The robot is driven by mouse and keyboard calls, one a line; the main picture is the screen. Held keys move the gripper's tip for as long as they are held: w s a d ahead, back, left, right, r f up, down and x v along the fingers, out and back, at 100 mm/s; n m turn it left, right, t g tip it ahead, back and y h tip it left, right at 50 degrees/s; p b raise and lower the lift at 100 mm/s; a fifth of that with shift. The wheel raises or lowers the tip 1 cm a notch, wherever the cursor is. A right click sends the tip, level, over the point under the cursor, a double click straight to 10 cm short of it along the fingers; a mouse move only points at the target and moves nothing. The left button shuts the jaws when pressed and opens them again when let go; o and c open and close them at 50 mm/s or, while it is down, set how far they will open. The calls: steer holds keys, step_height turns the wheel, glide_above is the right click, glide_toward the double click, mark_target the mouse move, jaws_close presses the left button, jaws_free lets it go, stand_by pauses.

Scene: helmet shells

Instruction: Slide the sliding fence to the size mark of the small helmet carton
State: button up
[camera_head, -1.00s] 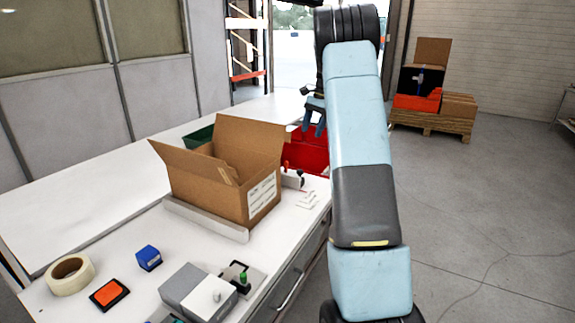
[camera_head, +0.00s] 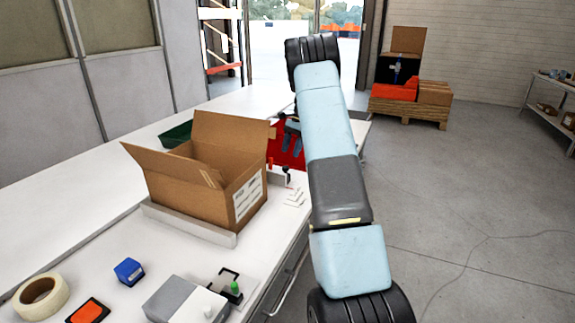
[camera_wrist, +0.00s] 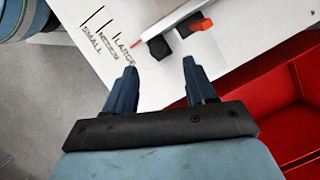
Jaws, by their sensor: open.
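The sliding fence is a pale bar (camera_wrist: 180,16) at the top of the wrist view, with black blocks and an orange-red knob (camera_wrist: 196,20). Its red pointer (camera_wrist: 137,44) lies near the LARGE mark (camera_wrist: 117,38), on the side away from MEDIUM and SMALL (camera_wrist: 91,19). In the head view the fence end (camera_head: 282,178) shows beside the open cardboard carton (camera_head: 238,200). My gripper (camera_wrist: 159,66) is open and empty, apart from the fence, its fingers pointing toward the marked panel. In the head view my gripper (camera_head: 292,140) is behind the fence, partly covered by my arm.
A red bin (camera_wrist: 285,105) is close to the right of my gripper. A white strip (camera_head: 190,224) runs along the carton's near side. Tape (camera_head: 40,297), a blue block (camera_head: 129,271) and a grey device (camera_head: 180,300) stand on the near bench. A loaded pallet (camera_head: 410,117) is on the floor.

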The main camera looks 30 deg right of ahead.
mark_target(285, 167)
steer(key=x, duration=0.7)
steer(key=shift+r, duration=0.1)
jaws_close()
stand_by(0.4)
